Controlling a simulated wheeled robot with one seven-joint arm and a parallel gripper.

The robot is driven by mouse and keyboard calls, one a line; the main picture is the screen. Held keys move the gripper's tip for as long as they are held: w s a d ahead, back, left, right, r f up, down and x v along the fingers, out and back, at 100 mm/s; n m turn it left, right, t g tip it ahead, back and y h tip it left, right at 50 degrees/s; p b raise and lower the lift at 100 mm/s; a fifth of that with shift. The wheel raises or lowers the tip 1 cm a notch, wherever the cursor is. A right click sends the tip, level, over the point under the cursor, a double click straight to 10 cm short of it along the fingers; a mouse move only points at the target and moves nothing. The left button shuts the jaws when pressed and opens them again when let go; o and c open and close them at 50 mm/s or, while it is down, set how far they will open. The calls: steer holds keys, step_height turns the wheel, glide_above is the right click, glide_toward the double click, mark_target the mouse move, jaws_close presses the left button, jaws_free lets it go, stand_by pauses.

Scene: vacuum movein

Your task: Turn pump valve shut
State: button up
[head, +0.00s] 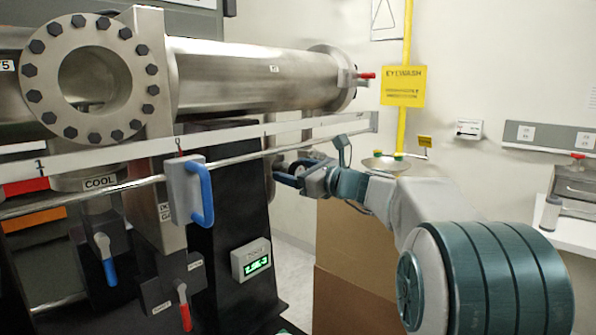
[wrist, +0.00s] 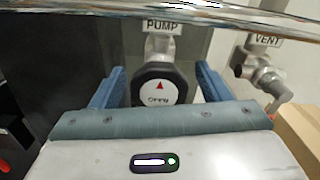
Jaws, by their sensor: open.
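The pump valve knob (wrist: 158,90) is in the middle of the wrist view, under a PUMP label (wrist: 162,26). It is black with a pale round face, a red triangle pointing up and small lettering that I cannot read surely. My gripper (wrist: 159,74) is open, with one blue finger on each side of the knob. Gaps show between the fingers and the knob, and the knob's lower edge is hidden by my gripper body. In the head view my gripper (head: 287,172) reaches left to the fitting beneath the large steel tube, and the knob cannot be made out.
A vent valve (wrist: 262,75) stands right of the pump valve. A metal rail (wrist: 190,12) crosses just above. In the head view are the steel chamber tube (head: 250,82), a blue-handled block (head: 190,190), a cardboard box (head: 350,250) and a yellow eyewash post (head: 405,45).

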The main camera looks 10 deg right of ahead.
steer(key=shift+d, duration=0.1)
steer(key=b+v, duration=0.1)
steer(key=v, duration=1.2)
steer(key=shift+s+d, duration=0.2)
steer(key=shift+s, duration=0.15)
steer(key=s+a+f+n+g+h+p, duration=0.4)
steer(key=s+a+f+n+g, duration=0.5)
steer(key=s+a+f+n, duration=0.4)
steer(key=s+d+f+n+g+h+p, duration=0.1)
steer(key=s+d+f+n+h, duration=0.1)
steer(key=s+f+n+h, duration=0.1)
steer(key=s+d+f+n+g+h+p, duration=0.1)
steer(key=s+d+f+n+h, duration=0.1)
steer(key=s+f+n, duration=0.4)
steer(key=shift+s+d+n+g+h+p, duration=0.4)
steer(key=shift+s+n+h, duration=0.7)
steer(key=shift+n, duration=1.2)
steer(key=shift+s+y, duration=0.25)
steer(key=shift+y, duration=0.05)
